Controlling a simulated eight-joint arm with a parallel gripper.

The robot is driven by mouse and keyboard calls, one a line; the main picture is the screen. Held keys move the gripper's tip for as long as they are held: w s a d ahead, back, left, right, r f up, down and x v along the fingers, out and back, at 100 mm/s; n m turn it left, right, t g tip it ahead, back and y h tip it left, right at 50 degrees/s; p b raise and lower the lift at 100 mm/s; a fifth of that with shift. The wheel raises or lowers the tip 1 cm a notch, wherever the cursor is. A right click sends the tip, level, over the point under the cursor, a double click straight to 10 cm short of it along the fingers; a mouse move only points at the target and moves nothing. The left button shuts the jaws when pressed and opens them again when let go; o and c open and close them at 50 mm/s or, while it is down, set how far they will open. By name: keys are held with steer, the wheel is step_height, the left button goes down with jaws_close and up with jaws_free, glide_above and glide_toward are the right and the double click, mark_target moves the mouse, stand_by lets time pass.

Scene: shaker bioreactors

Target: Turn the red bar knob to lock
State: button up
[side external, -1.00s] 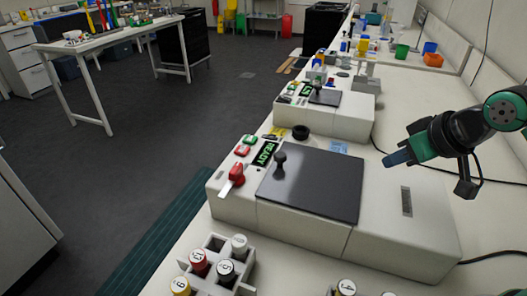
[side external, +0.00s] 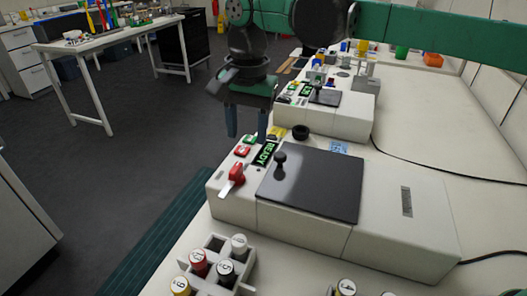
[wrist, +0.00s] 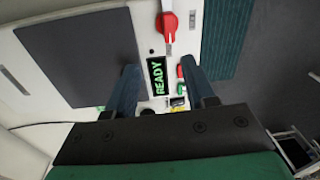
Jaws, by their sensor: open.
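The red bar knob (side external: 236,173) sits on the left front of the near white shaker unit's panel. In the wrist view the knob (wrist: 168,22) is at the top, beyond my fingertips, with a pale strip below it. My gripper (side external: 248,137) hangs fingers down above the far end of the panel, apart from the knob. Its two blue fingers are open with nothing between them, and in the wrist view my gripper (wrist: 160,72) frames the green READY display (wrist: 158,82). The knob is not hidden in either view.
The unit has a dark lid (side external: 312,185) with a black knob handle (side external: 280,162), and red and green buttons (side external: 243,150) beside the display. A rack (side external: 215,250) of numbered vials stands in front. A second similar unit (side external: 335,115) is behind.

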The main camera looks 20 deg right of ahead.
mark_target(236, 168)
steer(key=shift+a+f+m+g, duration=0.15)
steer(key=shift+a+f, duration=0.15)
steer(key=shift+a, duration=0.25)
steer(key=shift+a+f+m+g, duration=0.15)
steer(key=shift+a+f, duration=0.15)
steer(key=shift+a, duration=0.25)
steer(key=shift+a+f, duration=0.1)
steer(key=shift+f, duration=2.75)
jaws_close()
